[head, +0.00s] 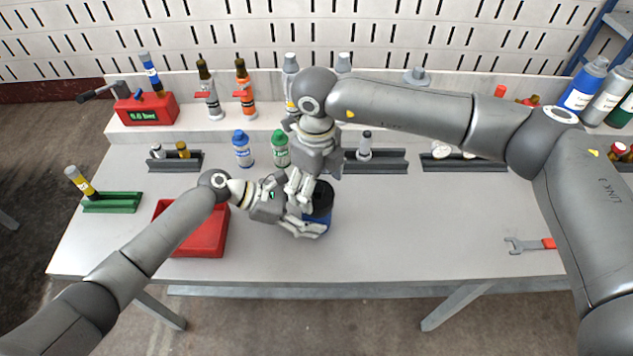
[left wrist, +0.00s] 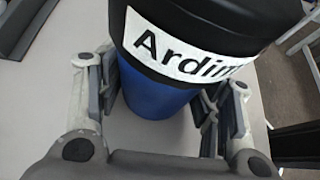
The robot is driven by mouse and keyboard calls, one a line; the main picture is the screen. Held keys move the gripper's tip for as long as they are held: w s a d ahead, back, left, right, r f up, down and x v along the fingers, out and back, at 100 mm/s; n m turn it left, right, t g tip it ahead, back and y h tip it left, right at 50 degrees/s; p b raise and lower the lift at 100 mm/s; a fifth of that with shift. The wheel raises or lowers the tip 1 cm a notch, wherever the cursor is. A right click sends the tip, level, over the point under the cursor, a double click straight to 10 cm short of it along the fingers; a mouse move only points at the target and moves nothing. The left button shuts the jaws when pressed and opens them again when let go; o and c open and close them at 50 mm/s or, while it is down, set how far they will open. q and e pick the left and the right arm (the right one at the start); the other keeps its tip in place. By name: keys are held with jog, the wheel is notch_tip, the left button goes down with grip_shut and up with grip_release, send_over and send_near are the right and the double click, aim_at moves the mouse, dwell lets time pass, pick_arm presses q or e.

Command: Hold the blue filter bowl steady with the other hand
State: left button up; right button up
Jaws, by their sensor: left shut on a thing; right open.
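The blue filter bowl (head: 319,223) stands on the workbench, under a black filter top (head: 323,196). In the left wrist view the blue bowl (left wrist: 150,92) sits between my left fingers, below the black top with a white label starting "Ardin" (left wrist: 180,45). My left gripper (head: 308,222) comes in low from the left and is shut on the blue bowl. My right gripper (head: 303,187) points down from above, open, close to the black top. Whether its fingers touch the top cannot be told. The bowl's far side is hidden.
A red tray (head: 203,248) lies left of the bowl, under my left arm. A blue-capped bottle (head: 243,149) and a green-capped bottle (head: 281,149) stand behind. Dark racks (head: 378,166) line the back. A wrench (head: 528,245) lies right. The front right is clear.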

aim_at(316, 193)
jog(key=m, duration=0.5)
dwell(0.4)
jog(key=shift+f, duration=1.25)
jog(key=shift+f, duration=0.1)
jog(key=shift+f, duration=0.4)
jog(key=shift+c, duration=0.3)
jog(key=c, duration=1.3)
jog(key=shift+r, duration=0.1)
jog(key=shift+r, duration=0.1)
